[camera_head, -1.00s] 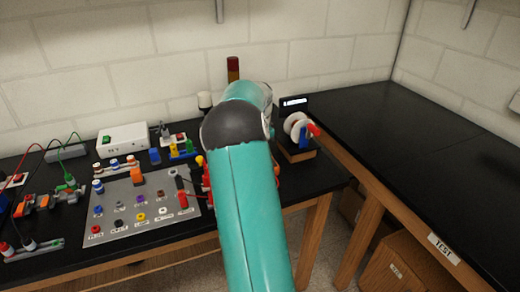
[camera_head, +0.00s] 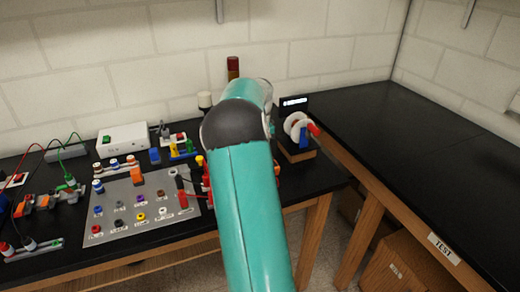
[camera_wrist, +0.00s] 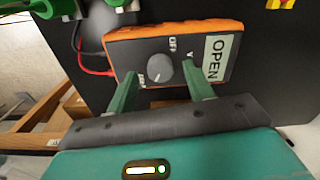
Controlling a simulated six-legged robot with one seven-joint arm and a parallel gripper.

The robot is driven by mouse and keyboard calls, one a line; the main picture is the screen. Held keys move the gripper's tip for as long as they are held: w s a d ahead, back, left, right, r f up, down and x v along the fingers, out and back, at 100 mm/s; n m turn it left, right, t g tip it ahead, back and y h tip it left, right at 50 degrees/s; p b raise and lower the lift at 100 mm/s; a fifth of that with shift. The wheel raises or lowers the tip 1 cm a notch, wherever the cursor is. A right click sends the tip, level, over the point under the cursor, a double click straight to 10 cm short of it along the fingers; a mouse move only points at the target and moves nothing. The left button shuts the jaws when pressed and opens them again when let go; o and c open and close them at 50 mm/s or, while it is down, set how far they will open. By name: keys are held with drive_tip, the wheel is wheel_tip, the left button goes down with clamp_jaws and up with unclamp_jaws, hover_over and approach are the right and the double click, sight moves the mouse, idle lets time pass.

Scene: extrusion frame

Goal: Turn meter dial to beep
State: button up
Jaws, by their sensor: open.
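The meter (camera_wrist: 185,48) has an orange rim and a dark face and shows in the wrist view. Its round grey dial (camera_wrist: 163,73) lies between my fingertips. A pale display reads OPEN (camera_wrist: 220,57). Labels stand around the dial, one reading OFF; another, at the dial's left, looks like BEEP. My gripper (camera_wrist: 159,70) has its two green fingers apart, one on each side of the dial. I cannot tell whether they touch it. Where the dial points is not clear. In the head view my arm hides the gripper and most or all of the meter.
A grey panel (camera_head: 150,228) with several coloured sockets lies left of my arm. A stand with a white reel (camera_head: 297,126) and a small display stands right of it. Red leads (camera_wrist: 93,68) run beside the meter. The right bench (camera_head: 430,150) is clear.

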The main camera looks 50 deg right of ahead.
wheel_tip(320, 180, up, 13)
drive_tip(key=shift+f, duration=0.15)
idle(0.6)
